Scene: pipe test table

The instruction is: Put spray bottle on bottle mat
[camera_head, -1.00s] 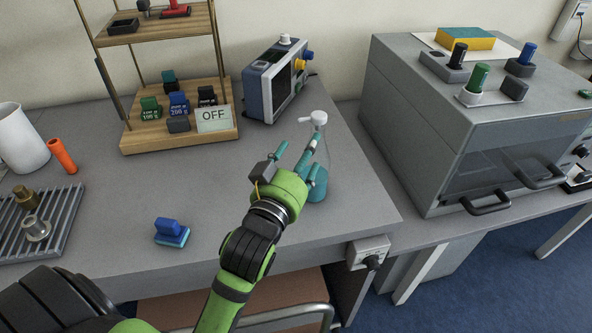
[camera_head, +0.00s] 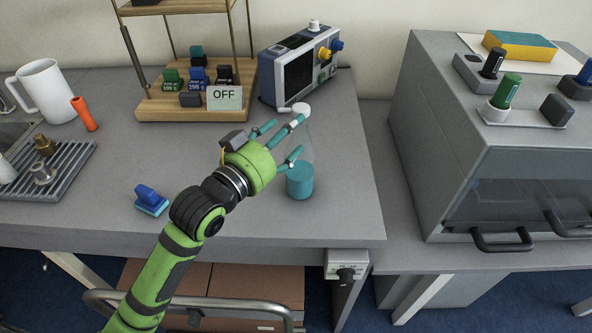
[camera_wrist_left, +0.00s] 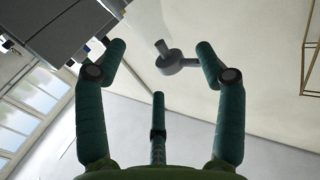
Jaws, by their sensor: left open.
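The spray bottle (camera_head: 300,181) stands upright near the table's right edge. It is clear, with teal liquid in its base and a white spray top (camera_head: 301,108). My left gripper (camera_head: 288,140) is open, with its teal fingers spread at the bottle's neck and upper body from the left. In the head view I cannot tell whether any finger touches it. In the left wrist view a grey-white round part, likely the spray top (camera_wrist_left: 172,62), shows between the open fingers (camera_wrist_left: 160,60). I cannot make out a bottle mat. My right gripper is not in view.
A blue-grey instrument (camera_head: 300,68) stands behind the bottle. A wooden rack (camera_head: 165,107) with an OFF sign (camera_head: 224,98) is behind left. A small blue item (camera_head: 150,200) lies at front left. A large grey machine (camera_head: 440,130) stands right. The table's middle left is clear.

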